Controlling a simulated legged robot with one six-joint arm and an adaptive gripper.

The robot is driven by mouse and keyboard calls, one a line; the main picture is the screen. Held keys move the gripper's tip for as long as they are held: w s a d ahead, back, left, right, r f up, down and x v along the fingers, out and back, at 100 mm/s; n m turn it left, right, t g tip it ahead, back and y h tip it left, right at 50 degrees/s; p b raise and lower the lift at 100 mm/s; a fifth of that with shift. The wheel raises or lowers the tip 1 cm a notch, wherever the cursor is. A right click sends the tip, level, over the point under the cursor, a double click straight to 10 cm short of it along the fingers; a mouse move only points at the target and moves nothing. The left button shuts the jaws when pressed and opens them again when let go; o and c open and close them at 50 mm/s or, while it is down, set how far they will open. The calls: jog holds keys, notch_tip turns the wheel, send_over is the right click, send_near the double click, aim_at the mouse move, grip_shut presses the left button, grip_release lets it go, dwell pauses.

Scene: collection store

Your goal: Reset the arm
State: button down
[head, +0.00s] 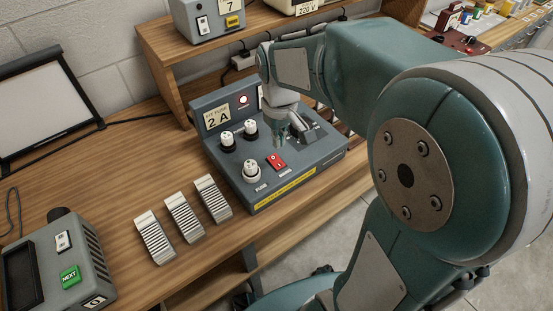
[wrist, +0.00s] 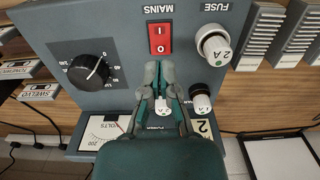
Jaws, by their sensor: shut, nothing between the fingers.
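My arm reaches over a grey panel box (head: 300,165) on the wooden bench. My gripper (head: 281,142) is shut and points down above the box, close to the red mains switch (head: 276,162). In the wrist view my gripper (wrist: 161,66) shows its fingertips together just below the red switch (wrist: 160,38). A white knob marked 2 A (wrist: 163,106) shows between the finger links, beneath them. Another white fuse knob (wrist: 214,47) stands beside the switch, and a black-based one (wrist: 202,102) is lower down.
A black dial (wrist: 89,69) and a volts meter (wrist: 104,132) are on the panel. Three ribbed light blocks (head: 184,218) lie on the bench. A grey unit with a green NEXT button (head: 70,277) stands at lower left. A wooden shelf (head: 170,60) rises behind the box.

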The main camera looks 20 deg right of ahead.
dwell(0.3)
jog(key=s+r+m+t, duration=0.3)
jog(key=s+r+t, duration=0.2)
jog(key=s, duration=0.9)
notch_tip(320, 180, up, 2)
jog(key=shift+r+m+t, duration=0.1)
jog(key=shift+m+t, duration=0.2)
jog(key=shift+s+d, duration=0.15)
dwell(0.6)
